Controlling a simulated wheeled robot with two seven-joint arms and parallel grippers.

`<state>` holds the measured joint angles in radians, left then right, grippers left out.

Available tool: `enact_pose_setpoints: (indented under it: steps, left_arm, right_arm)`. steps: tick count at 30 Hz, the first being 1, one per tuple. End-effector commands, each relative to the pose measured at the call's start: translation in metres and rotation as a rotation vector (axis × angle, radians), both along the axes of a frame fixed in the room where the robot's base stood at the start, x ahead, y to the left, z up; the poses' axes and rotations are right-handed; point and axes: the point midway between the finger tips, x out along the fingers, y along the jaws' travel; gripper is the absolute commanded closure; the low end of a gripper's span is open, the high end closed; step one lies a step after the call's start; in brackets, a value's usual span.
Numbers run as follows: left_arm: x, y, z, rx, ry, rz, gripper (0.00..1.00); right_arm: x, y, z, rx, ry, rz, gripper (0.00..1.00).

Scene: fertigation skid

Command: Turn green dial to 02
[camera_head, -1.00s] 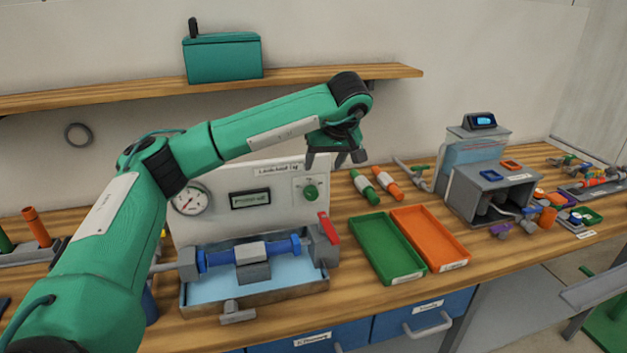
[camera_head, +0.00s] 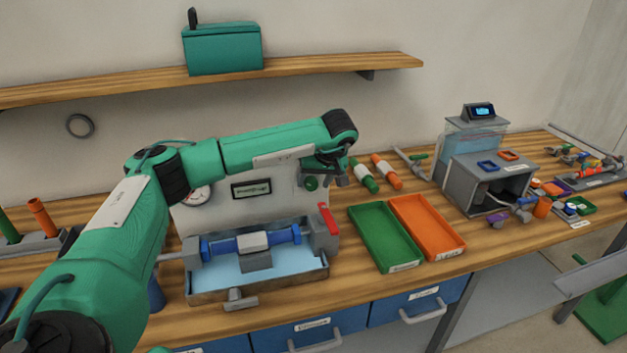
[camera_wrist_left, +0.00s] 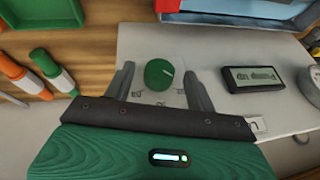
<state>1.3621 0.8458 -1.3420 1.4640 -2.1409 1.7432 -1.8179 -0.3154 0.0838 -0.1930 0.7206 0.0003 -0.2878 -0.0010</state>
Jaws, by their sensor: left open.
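The green dial (camera_head: 311,183) is a small round knob on the pale front panel (camera_head: 275,206), at the panel's right side, partly hidden by my arm in the head view. The marks around the dial are too small to read. My right gripper is in neither view.
A display (camera_head: 252,188) sits on the panel left of the dial. Below is a basin (camera_head: 262,286) with a blue pipe and a red lever (camera_head: 327,219). Green (camera_head: 360,243) and orange (camera_head: 447,242) trays stand to the right. A shelf (camera_head: 310,66) runs above.

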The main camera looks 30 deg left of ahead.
Motion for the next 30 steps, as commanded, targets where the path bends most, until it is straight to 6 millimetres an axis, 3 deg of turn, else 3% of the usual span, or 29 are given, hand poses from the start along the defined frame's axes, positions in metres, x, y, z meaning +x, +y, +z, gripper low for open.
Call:
enact_pose_setpoints:
  steps: [5, 13, 14, 18, 21, 30]
  left_arm:
    - [0.001, 0.005, -0.011, -0.001, 0.001, 0.000, 0.44]
    - [0.002, 0.006, -0.013, 0.000, 0.000, 0.000, 0.44]
    - [0.002, 0.006, -0.013, 0.000, 0.000, 0.000, 0.46]
    - [0.002, 0.006, -0.012, -0.001, -0.001, 0.000, 0.73]
    - [0.002, 0.006, -0.012, 0.000, -0.001, -0.001, 0.88]
    - [0.000, 0.008, -0.015, -0.064, -0.078, -0.001, 0.88]
  right_arm:
    - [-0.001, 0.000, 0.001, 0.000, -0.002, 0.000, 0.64]
    - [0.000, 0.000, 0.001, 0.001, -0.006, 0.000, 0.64]
    - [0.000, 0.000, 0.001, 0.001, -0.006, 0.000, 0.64]
    - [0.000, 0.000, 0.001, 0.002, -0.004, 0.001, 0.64]
    - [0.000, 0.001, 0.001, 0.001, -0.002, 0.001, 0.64]
    - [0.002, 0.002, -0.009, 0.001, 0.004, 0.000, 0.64]
